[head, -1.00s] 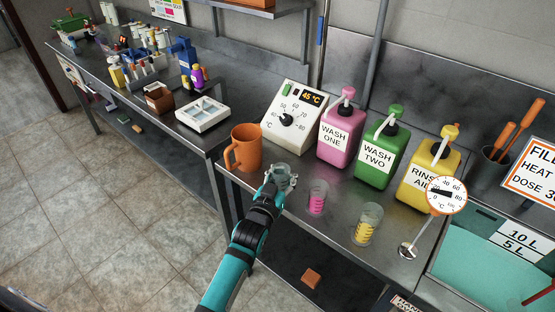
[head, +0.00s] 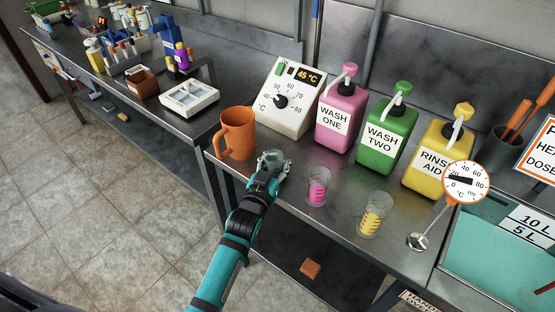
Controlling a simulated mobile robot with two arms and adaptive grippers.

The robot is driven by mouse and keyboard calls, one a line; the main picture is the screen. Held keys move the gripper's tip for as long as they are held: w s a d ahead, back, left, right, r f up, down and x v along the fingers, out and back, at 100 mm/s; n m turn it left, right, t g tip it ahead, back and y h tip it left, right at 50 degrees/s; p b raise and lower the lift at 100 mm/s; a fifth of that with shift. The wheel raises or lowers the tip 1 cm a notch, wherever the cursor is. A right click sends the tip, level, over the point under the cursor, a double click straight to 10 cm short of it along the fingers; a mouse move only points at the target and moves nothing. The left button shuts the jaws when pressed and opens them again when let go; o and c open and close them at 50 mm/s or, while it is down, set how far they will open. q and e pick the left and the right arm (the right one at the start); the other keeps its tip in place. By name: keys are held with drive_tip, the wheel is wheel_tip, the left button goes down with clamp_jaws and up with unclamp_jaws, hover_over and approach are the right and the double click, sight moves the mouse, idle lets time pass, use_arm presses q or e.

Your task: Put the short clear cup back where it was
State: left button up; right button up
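The short clear cup (head: 271,158) is at the front edge of the steel bench, just right of the orange mug (head: 237,132). My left gripper (head: 268,170) reaches it from the front and appears shut around it. The fingers hide part of the cup, and I cannot tell whether its base touches the bench. Two other clear cups stand to the right, one with pink markings (head: 318,187) and one with yellow markings (head: 373,215). My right gripper is not in view.
Behind stand a temperature dial box (head: 283,98) and pink (head: 342,118), green (head: 387,137) and yellow (head: 438,160) pump bottles. A round thermometer (head: 465,182) stands at the right by the teal-filled tank (head: 500,265). A white tray (head: 189,98) lies left.

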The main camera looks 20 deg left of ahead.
use_arm(q)
drive_tip(key=o, duration=0.7)
drive_tip(key=shift+w+f, duration=0.1)
drive_tip(key=shift+w, duration=0.05)
drive_tip(key=shift+o, duration=1.2)
drive_tip(key=shift+r, duration=0.2)
drive_tip(key=s, duration=1.2)
drive_tip(key=shift+a+r+b, duration=0.25)
drive_tip(key=shift+b, duration=0.1)
